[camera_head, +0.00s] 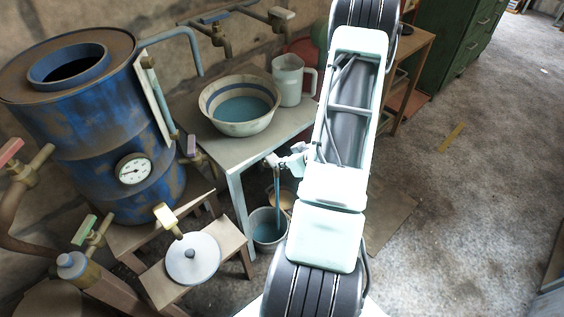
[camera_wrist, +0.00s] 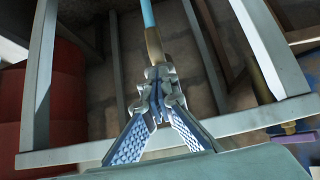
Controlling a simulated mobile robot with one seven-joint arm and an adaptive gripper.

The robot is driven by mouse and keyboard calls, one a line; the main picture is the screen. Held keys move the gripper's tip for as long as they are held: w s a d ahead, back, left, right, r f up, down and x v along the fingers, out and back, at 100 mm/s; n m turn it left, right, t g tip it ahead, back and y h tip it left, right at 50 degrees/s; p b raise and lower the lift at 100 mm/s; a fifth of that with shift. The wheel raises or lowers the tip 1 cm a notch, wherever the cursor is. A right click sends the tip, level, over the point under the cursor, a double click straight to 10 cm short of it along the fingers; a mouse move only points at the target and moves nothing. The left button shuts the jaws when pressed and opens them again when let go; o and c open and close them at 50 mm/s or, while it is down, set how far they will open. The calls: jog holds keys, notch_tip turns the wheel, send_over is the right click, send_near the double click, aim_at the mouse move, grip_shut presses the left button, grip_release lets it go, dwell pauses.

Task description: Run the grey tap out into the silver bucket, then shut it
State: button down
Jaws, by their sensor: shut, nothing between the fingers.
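The silver bucket (camera_head: 268,237) stands on the floor beside the table and has blue liquid in it. A blue stream (camera_head: 277,190) falls into it from beside my gripper (camera_head: 285,161). In the wrist view, a brass spout (camera_wrist: 154,46) shows just past the fingertips, with a light blue stream (camera_wrist: 147,14) leading away from it. The rest of this tap is hidden by my gripper, so I cannot tell its handle's colour or position. My gripper (camera_wrist: 160,88) is shut and empty, close to the tap; I cannot tell if they touch.
A striped bowl (camera_head: 240,122) of blue liquid and a pale jug (camera_head: 290,82) stand on the table (camera_head: 236,147). A blue drum (camera_head: 90,150) with a gauge and several other taps stand at the left. Open floor (camera_head: 480,190) lies to the right.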

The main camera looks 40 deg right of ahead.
jog(key=shift+w+r, duration=0.3)
jog(key=shift+w, duration=0.15)
dwell(1.3)
